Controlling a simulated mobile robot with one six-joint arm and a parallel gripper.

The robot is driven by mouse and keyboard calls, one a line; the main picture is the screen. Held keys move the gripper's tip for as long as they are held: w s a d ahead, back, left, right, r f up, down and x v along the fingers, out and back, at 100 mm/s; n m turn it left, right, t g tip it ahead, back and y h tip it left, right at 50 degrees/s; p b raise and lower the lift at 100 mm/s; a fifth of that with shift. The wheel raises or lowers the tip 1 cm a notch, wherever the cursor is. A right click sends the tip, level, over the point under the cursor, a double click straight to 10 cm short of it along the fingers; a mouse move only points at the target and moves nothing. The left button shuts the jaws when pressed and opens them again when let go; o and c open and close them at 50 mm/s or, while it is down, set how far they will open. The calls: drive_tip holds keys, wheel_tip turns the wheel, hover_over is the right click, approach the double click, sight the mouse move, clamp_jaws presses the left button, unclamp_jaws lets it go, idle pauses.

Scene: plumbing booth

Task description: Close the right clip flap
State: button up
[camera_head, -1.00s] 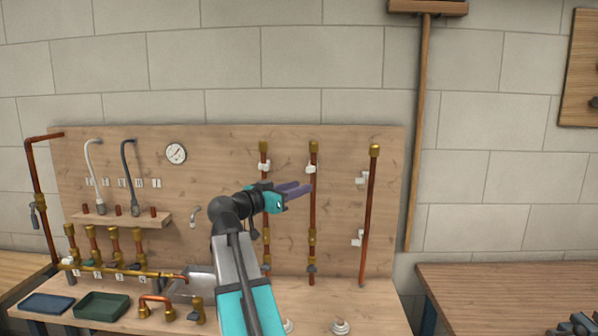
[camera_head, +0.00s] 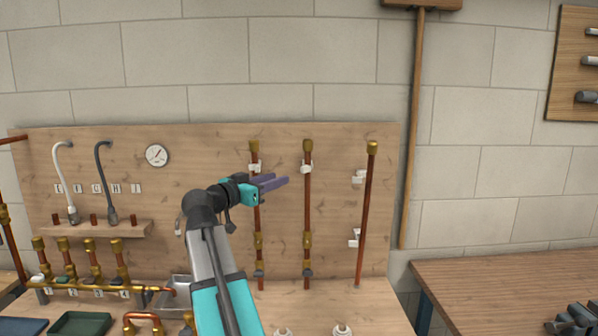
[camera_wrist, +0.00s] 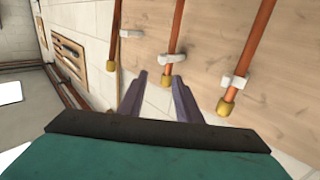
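Three copper pipes stand against a wooden board. The right pipe (camera_head: 367,205) leans, with two white clips beside it, an upper one (camera_head: 359,176) and a lower one (camera_head: 354,238). The upper clip of the middle pipe (camera_head: 307,168) and that of the left pipe (camera_head: 254,167) sit around their pipes. The flap positions are too small to tell. My gripper (camera_head: 281,180) is open and empty, its purple fingers between the left and middle pipes in the head view. In the wrist view my gripper (camera_wrist: 159,77) points towards a brass pipe end (camera_wrist: 168,75), apart from it.
A gauge (camera_head: 157,155) and a small shelf (camera_head: 92,229) are on the board's left. Brass valves (camera_head: 90,260) and trays stand at the lower left. A broom handle (camera_head: 412,130) leans right of the board, and another table (camera_head: 500,280) stands at the right.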

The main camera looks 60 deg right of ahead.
sight(303, 170)
drive_tip(key=shift+w, duration=0.2)
drive_tip(key=d+p, duration=0.1)
drive_tip(key=d, duration=0.3)
drive_tip(key=s+d+p, duration=0.1)
drive_tip(key=d, duration=0.4)
drive_tip(key=d+p, duration=0.2)
drive_tip(key=d, duration=0.2)
drive_tip(key=shift+s+d, duration=0.35)
drive_tip(key=shift+c, duration=0.2)
